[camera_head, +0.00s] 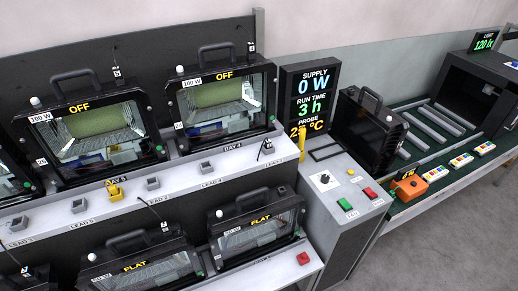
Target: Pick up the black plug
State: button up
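Other small black pieces with thin leads show at the upper panel (116,72) and by the lower floodlights (164,225). I cannot tell which one is the black plug. A yellow plug (115,191) sits at one of the grey sockets on the ledge. My gripper is not in view.
Grey sockets (153,184) line the ledge. Upper floodlights marked "OFF" (222,100) stand behind it, and lower ones marked "FLAT" (258,237) stand in front. A grey control box (340,175) with buttons and a display stands to the right, before a roller conveyor (434,121).

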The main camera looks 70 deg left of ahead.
aim_at(268, 145)
jog(key=u, duration=0.05)
jog(key=k, duration=1.75)
jog(key=u, duration=1.65)
jog(key=i, duration=1)
jog(key=z, duration=0.15)
